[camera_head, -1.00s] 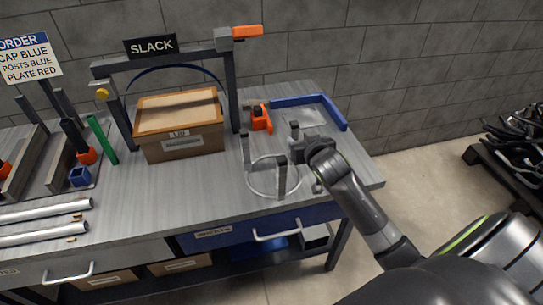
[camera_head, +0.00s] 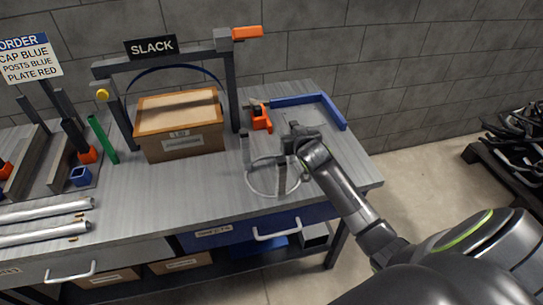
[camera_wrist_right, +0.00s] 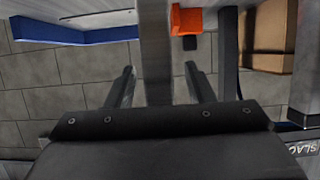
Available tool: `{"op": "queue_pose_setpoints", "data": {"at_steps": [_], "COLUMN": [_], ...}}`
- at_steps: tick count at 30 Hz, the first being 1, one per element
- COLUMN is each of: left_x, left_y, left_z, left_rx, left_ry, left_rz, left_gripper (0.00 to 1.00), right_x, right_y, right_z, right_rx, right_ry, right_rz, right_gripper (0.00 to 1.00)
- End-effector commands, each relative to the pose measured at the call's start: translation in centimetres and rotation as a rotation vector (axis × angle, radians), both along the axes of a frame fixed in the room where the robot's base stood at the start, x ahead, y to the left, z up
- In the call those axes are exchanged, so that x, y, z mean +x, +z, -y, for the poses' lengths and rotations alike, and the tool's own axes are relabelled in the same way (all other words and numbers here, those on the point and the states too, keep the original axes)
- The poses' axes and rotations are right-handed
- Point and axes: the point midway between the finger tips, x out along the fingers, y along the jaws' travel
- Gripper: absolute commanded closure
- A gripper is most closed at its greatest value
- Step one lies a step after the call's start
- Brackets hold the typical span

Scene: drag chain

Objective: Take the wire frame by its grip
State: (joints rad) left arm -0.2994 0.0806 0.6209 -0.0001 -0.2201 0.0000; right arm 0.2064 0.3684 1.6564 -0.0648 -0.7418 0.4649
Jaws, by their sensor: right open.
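The wire frame (camera_head: 262,192) stands at the front right of the grey workbench. It shows as a pale ring with dark upright posts, partly hidden behind my right gripper. My right gripper (camera_head: 293,141) is at the frame's upper right side. In the right wrist view, my right gripper (camera_wrist_right: 162,85) has its two fingers apart. A grey upright bar (camera_wrist_right: 155,40) shows between them, with gaps on both sides. I cannot tell whether this bar is the frame's grip. My left gripper is not in view.
An orange clamp-like part (camera_head: 261,119) and a blue angled edge (camera_head: 307,99) lie behind the frame. A cardboard box (camera_head: 179,140) stands left, under the SLACK gantry (camera_head: 165,58). White tubes (camera_head: 45,233) lie at the front left.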

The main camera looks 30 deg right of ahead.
Motion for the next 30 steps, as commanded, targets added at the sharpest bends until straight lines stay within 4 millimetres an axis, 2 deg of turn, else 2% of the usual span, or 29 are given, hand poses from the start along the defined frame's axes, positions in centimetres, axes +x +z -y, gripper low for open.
{"op": "queue_pose_setpoints", "data": {"at_steps": [3, 14, 25, 30], "left_x": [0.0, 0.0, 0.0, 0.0], "left_y": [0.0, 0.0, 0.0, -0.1], "left_z": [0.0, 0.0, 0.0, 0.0], "left_rx": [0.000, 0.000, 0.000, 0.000], "left_ry": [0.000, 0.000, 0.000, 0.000], "left_rz": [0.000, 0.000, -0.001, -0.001], "left_gripper": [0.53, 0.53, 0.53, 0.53], "right_x": [0.0, 0.0, 0.0, 0.1], "right_y": [0.0, 0.0, 0.4, 2.3], "right_z": [0.0, 0.0, 0.0, 0.0], "right_rx": [0.000, 0.001, 0.002, 0.000], "right_ry": [0.000, 0.000, 0.001, 0.001], "right_rz": [0.000, -0.001, 0.005, 0.008], "right_gripper": [0.54, 1.00, 1.00, 1.00]}}
